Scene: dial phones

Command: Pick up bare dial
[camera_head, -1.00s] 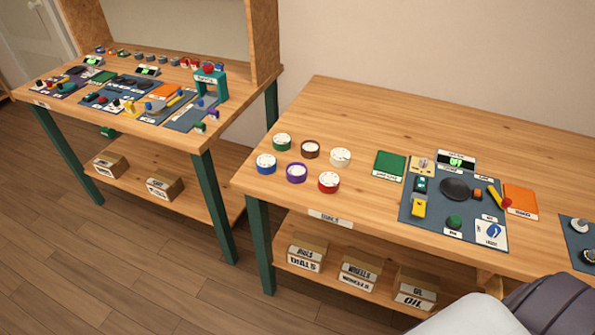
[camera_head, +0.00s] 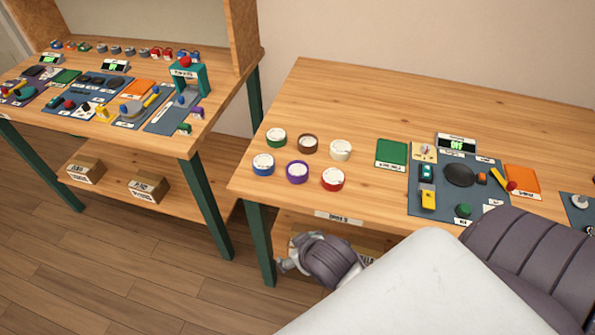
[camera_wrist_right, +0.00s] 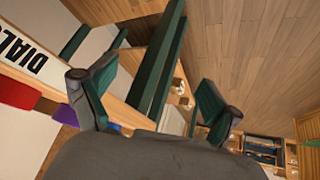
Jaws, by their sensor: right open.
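Several round dials stand in two rows on the left of the near table in the head view. The back row has a green one (camera_head: 276,137), a brown-rimmed one (camera_head: 308,144) and a cream one (camera_head: 340,150). The front row has a blue one (camera_head: 263,165), a purple one (camera_head: 297,172) and a red one (camera_head: 332,179). I cannot tell for sure which is bare. My right arm's wrist is below the table's front edge. In the right wrist view, the right gripper (camera_wrist_right: 157,80) is open and empty. My left gripper is not in view.
A green mat (camera_head: 391,153) and a dark work mat (camera_head: 443,202) with parts lie right of the dials. A "DIALS" label (camera_wrist_right: 28,60) is close by in the wrist view. Boxes stand on the lower shelf. The back of the table (camera_head: 330,95) is clear.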

